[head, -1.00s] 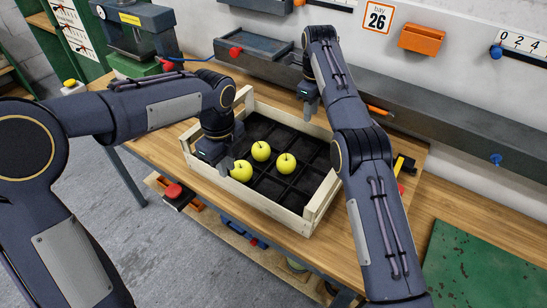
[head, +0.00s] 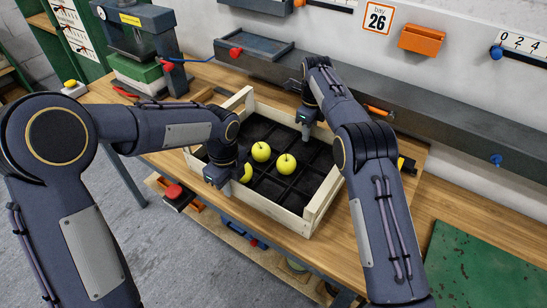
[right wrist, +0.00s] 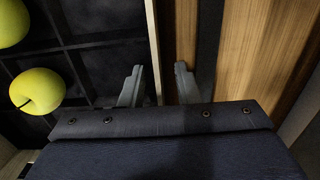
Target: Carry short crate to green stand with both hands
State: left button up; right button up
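The short crate (head: 265,206) is a pale wooden tray with dark compartments, standing on the wooden bench with three yellow-green apples (head: 285,164) in it. My left gripper (head: 222,180) is at its near long wall and partly covers one apple; its fingers are hidden. My right gripper (head: 304,132) is at the far long wall. In the right wrist view its fingers (right wrist: 158,84) are open, one on each side of the crate wall (right wrist: 151,40), with gaps. A speckled green surface (head: 485,265) at the lower right may be the green stand.
A grey rail (head: 430,135) with a red knob runs behind the crate. An orange bin (head: 421,40) hangs on the wall.

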pick_arm(q)
jog(key=shift+c, duration=1.3)
pick_arm(e)
jog(key=shift+c, duration=1.3)
pick_arm(q)
grip_shut()
pick_arm(e)
grip_shut()
pick_arm(q)
jog(key=shift+r, duration=0.1)
pick_arm(e)
jog(key=shift+r, duration=0.1)
